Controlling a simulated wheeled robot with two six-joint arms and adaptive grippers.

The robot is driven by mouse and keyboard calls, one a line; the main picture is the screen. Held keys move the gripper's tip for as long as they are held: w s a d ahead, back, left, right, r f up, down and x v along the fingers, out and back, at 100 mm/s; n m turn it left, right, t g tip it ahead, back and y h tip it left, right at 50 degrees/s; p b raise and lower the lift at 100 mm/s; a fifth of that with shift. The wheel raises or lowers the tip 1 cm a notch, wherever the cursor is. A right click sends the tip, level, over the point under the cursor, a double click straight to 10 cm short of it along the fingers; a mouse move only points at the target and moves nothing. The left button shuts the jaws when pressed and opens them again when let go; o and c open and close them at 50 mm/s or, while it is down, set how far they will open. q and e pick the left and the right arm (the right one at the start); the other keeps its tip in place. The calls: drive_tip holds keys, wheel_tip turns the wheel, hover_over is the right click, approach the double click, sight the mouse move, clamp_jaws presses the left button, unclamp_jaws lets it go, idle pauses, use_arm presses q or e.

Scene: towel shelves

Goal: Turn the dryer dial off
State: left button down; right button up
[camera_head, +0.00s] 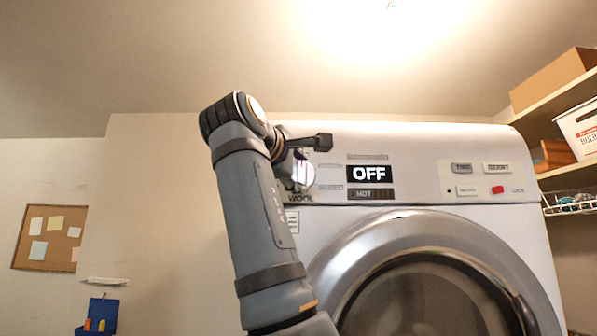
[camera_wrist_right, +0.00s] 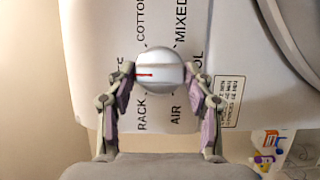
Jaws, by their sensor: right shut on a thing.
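The dryer (camera_head: 440,150) is white with a round door, and its display (camera_head: 369,173) reads OFF with HOT below it. The round dial (camera_head: 300,173) is at the left of its panel, partly hidden behind my right arm in the head view. In the right wrist view the dial (camera_wrist_right: 160,71) is silver with a red mark on its left side, ringed by words such as COTTON, MIXED, RACK and AIR. My right gripper (camera_wrist_right: 160,78) is shut on the dial, one finger on each side. My left gripper is not in view.
Shelves at the right hold a cardboard box (camera_head: 552,78) and a white bin (camera_head: 580,130). A corkboard (camera_head: 50,238) hangs on the left wall above a blue holder (camera_head: 97,317). A red button (camera_head: 497,190) is on the panel's right side.

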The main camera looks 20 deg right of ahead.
drive_tip(key=shift+r, duration=0.2)
drive_tip(key=o, duration=0.9)
drive_tip(key=shift+o, duration=1.3)
drive_tip(key=shift+w+d+f, duration=0.1)
drive_tip(key=shift+w+f, duration=0.05)
drive_tip(key=shift+w, duration=0.1)
drive_tip(key=shift+s, duration=0.15)
